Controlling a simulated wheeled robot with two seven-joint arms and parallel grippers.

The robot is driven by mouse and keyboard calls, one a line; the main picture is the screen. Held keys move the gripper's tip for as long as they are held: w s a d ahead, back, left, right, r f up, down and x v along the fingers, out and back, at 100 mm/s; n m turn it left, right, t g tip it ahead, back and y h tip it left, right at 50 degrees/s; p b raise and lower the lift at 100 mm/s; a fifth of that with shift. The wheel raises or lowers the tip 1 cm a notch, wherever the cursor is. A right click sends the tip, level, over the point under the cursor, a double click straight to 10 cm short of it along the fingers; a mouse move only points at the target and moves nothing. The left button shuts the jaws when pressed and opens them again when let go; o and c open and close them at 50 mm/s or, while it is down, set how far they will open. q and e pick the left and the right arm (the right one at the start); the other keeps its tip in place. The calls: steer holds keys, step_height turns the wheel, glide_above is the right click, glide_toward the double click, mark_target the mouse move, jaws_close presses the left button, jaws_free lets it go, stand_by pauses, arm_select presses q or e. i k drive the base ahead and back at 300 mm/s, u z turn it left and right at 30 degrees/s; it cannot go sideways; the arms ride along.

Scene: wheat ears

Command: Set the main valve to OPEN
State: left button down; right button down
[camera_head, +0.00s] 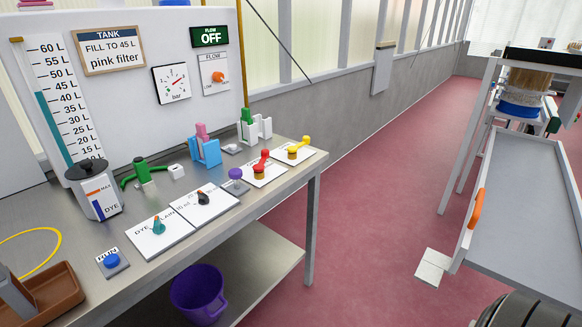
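On the workbench (225,215) two lever valves stand on white plates near its right end. One has a red lever (262,160) over a yellow base. Neither of my grippers is clearly in view.
Nearer plates carry a teal knob (158,225) and a dark knob (203,198). A dye jug (92,190), green tap (143,172) and blue button (111,261) are on the bench. A purple bucket (199,292) sits below. A grey cart (525,215) stands right; the red floor between is open.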

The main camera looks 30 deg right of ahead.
mark_target(259, 167)
steer(key=z, duration=0.4)
steer(key=i, duration=1.1)
steer(key=u, duration=0.45)
